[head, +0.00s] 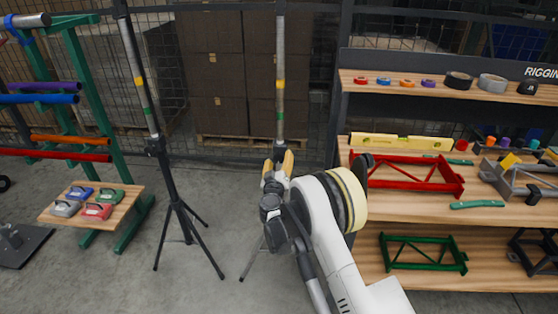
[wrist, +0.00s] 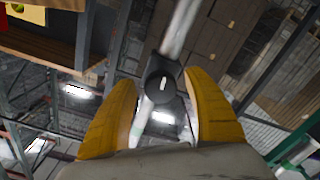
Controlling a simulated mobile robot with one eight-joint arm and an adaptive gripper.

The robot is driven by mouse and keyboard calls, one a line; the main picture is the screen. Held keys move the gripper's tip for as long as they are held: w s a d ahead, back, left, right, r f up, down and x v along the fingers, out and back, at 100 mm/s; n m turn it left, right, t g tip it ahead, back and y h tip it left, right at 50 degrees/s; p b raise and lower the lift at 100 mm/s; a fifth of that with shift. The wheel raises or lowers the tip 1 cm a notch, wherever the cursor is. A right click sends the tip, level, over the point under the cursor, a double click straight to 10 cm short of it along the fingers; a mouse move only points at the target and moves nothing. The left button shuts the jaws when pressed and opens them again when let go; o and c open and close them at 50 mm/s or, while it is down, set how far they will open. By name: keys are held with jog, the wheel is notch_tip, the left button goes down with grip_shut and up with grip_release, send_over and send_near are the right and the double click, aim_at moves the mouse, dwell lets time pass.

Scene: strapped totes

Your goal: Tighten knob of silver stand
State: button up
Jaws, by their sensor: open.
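The silver stand (head: 280,60) is a silver pole with yellow and green bands, standing upright in the middle of the head view. My arm hides its collar and most of its legs; one leg (head: 252,257) shows at lower left. In the wrist view the silver pole (wrist: 183,28) runs up from a round black knob (wrist: 163,84) with a pale mark on its face. My gripper (head: 279,163) is open at the stand. Its yellow fingers (wrist: 160,88) lie left and right of the knob, with a gap on the left; contact on the right cannot be told.
A black stand (head: 180,205) with a banded pole is left of the silver stand. A wooden shelf (head: 420,92) with tapes, a level and red and green frames is close on the right. A green rack (head: 95,100) is at far left. Boxes stand behind mesh.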

jog(key=s, duration=1.2)
jog(key=shift+a, duration=0.25)
jog(key=shift+w, duration=0.1)
